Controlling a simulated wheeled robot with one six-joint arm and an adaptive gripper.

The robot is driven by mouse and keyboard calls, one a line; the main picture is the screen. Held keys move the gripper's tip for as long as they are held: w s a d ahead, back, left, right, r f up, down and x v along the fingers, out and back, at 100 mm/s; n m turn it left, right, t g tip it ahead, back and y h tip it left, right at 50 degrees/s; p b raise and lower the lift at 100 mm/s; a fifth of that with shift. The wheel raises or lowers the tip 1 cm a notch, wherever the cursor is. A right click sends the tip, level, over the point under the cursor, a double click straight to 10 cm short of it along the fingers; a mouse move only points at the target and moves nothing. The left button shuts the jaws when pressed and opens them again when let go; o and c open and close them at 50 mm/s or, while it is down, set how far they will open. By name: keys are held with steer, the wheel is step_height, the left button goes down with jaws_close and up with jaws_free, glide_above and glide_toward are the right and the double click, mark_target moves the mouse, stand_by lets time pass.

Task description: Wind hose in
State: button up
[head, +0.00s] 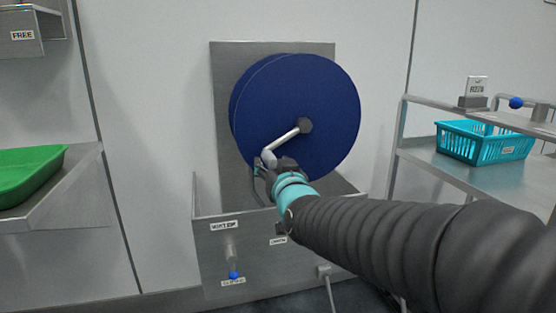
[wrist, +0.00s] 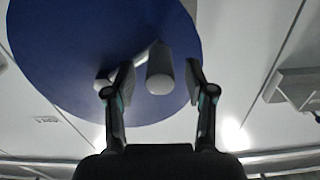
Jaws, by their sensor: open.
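The hose reel is a large dark blue drum (head: 320,95) on a steel back plate (head: 223,110), in the middle of the head view. A grey crank arm (head: 284,138) runs from the dark hub (head: 306,125) down and left to the crank's handle (head: 268,157). My gripper (head: 262,170) is at the handle. In the wrist view the pale, round-ended handle (wrist: 159,72) lies between the two open fingers (wrist: 156,85), with gaps visible on both sides. The hose itself is not clearly visible.
A steel trough (head: 207,252) with labels and a blue-tipped tap (head: 233,272) is below the reel. A rack on the right bears a turquoise basket (head: 478,150) and a blue ball (head: 516,103). A green tray (head: 25,178) sits on the left shelf (head: 75,183).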

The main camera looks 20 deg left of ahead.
steer(key=shift+x, duration=1.35)
jaws_close()
